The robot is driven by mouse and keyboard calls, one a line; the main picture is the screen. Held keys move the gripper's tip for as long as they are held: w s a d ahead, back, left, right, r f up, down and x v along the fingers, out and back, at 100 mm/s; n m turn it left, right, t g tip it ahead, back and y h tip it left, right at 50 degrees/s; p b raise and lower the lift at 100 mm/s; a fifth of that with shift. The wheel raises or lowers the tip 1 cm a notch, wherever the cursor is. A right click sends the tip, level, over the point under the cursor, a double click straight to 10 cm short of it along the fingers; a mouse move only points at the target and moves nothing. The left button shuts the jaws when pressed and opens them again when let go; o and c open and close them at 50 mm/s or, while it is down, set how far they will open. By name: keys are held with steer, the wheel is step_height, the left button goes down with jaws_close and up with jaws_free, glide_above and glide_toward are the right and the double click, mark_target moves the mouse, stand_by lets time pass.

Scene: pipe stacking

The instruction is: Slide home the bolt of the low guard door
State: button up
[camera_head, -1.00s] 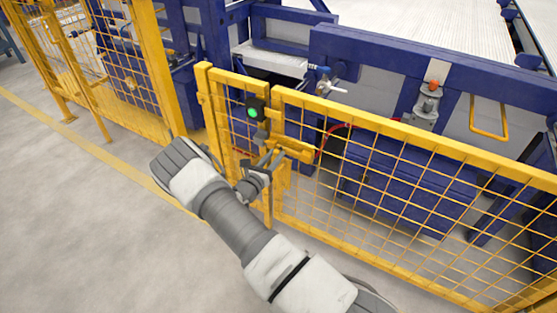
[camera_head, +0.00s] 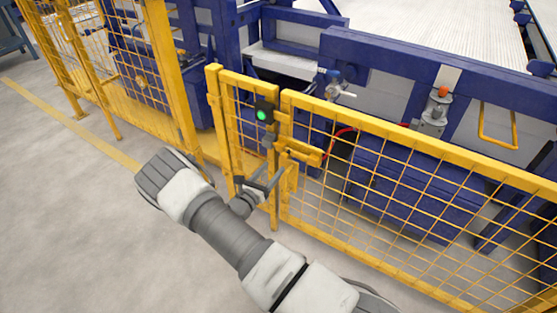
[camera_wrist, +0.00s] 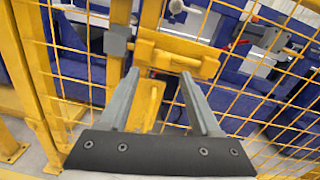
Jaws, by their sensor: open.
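The low guard door is a yellow mesh panel (camera_head: 400,190) with a yellow frame. Its yellow bolt assembly (camera_head: 303,152) sits near the panel's left upright; it also shows in the wrist view (camera_wrist: 178,56). A grey block (camera_wrist: 117,41) sits just left of it at the post. I cannot tell whether the bolt's end is inside that block.
A black box with a lit green lamp (camera_head: 262,113) is on the post above the bolt. A narrow yellow mesh panel (camera_head: 240,130) stands to the left. Blue machinery (camera_head: 400,60) fills the space behind the fence. The grey floor (camera_head: 80,200) in front is clear.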

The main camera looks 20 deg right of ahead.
steer(key=p+v, duration=0.1)
steer(key=v, duration=1)
steer(key=shift+w, duration=0.1)
steer(key=s+d+r+m+g+y, duration=0.1)
steer(key=s+d+r+m+g, duration=0.1)
steer(key=s+r+m+g, duration=0.35)
steer(key=s+d+r+m+g+y, duration=0.1)
steer(key=s+d+r+m+g, duration=0.15)
steer(key=r+m, duration=0.45)
steer(key=s+d+r+m+g+y, duration=0.2)
steer(key=s+d+r+m+g, duration=0.15)
steer(key=r, duration=0.45)
steer(key=s+a+r+m+t+y, duration=0.3)
steer(key=s+r+m+y, duration=0.25)
steer(key=s+r, duration=0.2)
steer(key=s+a+r+m+t+y, duration=0.3)
steer(key=s+r+m+y, duration=0.1)
steer(key=s+r+m, duration=0.3)
step_height(320, 180, up, 16)
steer(key=p, duration=1.4)
steer(key=shift+a+f+n+p, duration=0.2)
steer(key=shift+a+n+p, duration=0.1)
steer(key=shift+n+p, duration=0.1)
